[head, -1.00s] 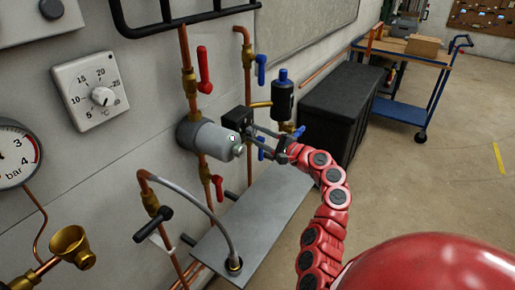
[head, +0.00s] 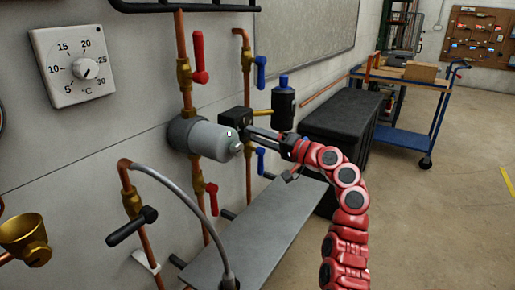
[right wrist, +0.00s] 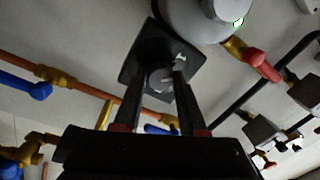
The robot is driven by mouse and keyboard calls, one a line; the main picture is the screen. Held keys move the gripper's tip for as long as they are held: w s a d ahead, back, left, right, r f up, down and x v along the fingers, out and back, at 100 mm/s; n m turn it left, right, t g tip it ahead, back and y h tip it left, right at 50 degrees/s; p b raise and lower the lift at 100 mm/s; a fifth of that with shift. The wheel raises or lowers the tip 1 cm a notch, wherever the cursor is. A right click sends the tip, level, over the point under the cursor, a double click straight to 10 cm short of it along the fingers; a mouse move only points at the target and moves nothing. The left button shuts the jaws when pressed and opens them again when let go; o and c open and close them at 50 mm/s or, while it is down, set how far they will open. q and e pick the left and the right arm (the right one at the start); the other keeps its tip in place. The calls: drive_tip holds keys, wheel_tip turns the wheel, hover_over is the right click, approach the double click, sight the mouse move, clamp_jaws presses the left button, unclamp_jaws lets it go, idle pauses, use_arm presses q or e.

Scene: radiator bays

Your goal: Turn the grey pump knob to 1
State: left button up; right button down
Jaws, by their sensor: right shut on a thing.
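The grey pump (head: 210,140) is a cylinder on the wall pipe in the head view, and its grey body also shows at the top of the right wrist view (right wrist: 190,18). A black box (head: 232,121) is fixed at its right side. In the right wrist view the small grey knob (right wrist: 160,78) sits on the black box face (right wrist: 138,62), between my fingertips. My right gripper (head: 252,135) is shut on this knob. Pale marks beside the knob are too small to read. In the head view the fingers hide the knob. My left gripper is out of view.
A red-handled valve (head: 199,62) is above the pump, with blue handles (head: 261,72) to the right. A grey shelf (head: 250,235) is below. A black chest (head: 345,125) and blue trolley (head: 405,140) stand right.

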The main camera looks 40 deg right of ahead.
drive_tip(key=n+b, duration=0.2)
drive_tip(key=n, duration=0.1)
drive_tip(key=shift+f, duration=0.1)
drive_tip(key=shift+n+b, duration=0.45)
drive_tip(key=shift+n, duration=0.05)
drive_tip(key=shift+d, duration=0.1)
drive_tip(key=shift+c, duration=2.3)
unclamp_jaws()
drive_tip(key=p+v, duration=0.1)
drive_tip(key=v, duration=1.6)
drive_tip(key=shift+d+r+p, duration=0.3)
drive_tip(key=shift+p, duration=0.05)
